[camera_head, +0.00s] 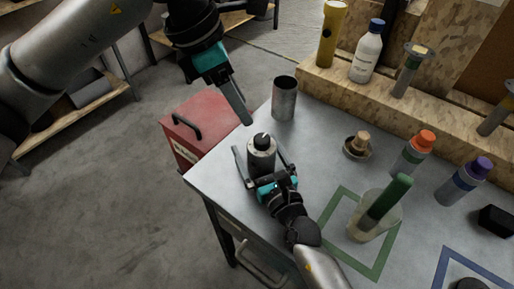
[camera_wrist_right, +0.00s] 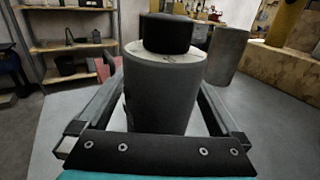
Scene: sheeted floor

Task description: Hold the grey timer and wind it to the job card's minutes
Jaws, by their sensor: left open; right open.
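The grey timer (camera_head: 261,160) is an upright cylinder with a black knob on top, standing near the table's left edge. In the right wrist view the timer (camera_wrist_right: 163,95) fills the middle, its black knob (camera_wrist_right: 166,34) above a pale dial whose marks I cannot read. My right gripper (camera_head: 261,156) is open, with one finger on each side of the timer; gaps show beside its body. My left gripper (camera_head: 246,118) is above and behind the timer, pointing down, apart from the knob. Its jaw gap is hard to see from here. I cannot make out a job card.
An empty-looking metal cup (camera_head: 284,103) stands just behind the timer. A red box (camera_head: 199,125) is beside the table. To the right are a small brass-coloured object (camera_head: 357,145), an orange-capped bottle (camera_head: 414,153) and a green-handled item in a clear container (camera_head: 375,222). A wooden shelf (camera_head: 330,85) lines the back.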

